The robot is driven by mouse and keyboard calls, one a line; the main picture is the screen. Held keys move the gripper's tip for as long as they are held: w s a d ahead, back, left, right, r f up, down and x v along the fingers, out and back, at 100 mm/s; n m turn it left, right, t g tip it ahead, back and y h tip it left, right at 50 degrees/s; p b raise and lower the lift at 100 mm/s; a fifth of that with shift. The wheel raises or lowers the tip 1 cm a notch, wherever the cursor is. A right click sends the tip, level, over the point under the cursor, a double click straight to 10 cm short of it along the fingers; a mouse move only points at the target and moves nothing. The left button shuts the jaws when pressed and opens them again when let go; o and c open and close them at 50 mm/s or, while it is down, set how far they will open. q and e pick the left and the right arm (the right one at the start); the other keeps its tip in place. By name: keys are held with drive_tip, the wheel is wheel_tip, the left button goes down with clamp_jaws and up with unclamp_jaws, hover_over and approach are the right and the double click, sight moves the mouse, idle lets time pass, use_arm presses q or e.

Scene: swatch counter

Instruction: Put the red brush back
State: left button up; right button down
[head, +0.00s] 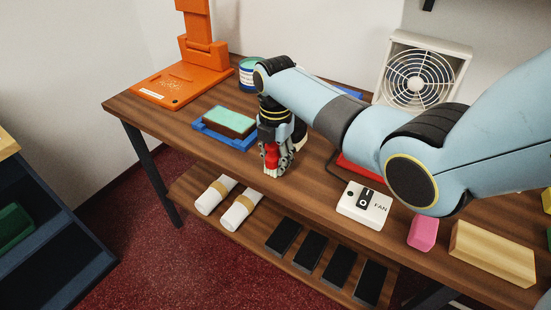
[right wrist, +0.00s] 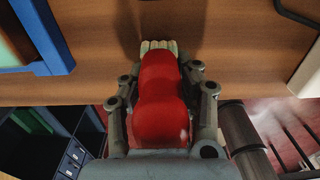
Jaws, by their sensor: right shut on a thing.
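The red brush (right wrist: 160,95) is between the fingers of my right gripper (head: 275,166), which is shut on its red body. Its pale bristle end (right wrist: 158,45) points toward the wooden counter in the right wrist view. In the head view the brush (head: 272,155) shows as a small red patch between the fingers, close to the counter's front edge. I cannot tell whether the bristles touch the counter. My left gripper is not in view.
A blue tray (head: 246,146) with a green-topped block (head: 231,121) lies left of my right gripper. A white fan switch box (head: 364,204), a pink block (head: 423,232) and a yellow block (head: 494,252) stand to the right. A fan (head: 420,76) and an orange stand (head: 184,82) are behind.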

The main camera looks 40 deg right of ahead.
drive_tip(key=c, duration=1.4)
unclamp_jaws()
drive_tip(key=shift+f, duration=0.1)
drive_tip(key=o, duration=0.4)
drive_tip(key=shift+o, duration=0.2)
wheel_tip(320, 180, up, 12)
drive_tip(key=shift+w+r+p, duration=0.1)
drive_tip(key=shift+r+p, duration=0.05)
drive_tip(key=shift+p, duration=0.2)
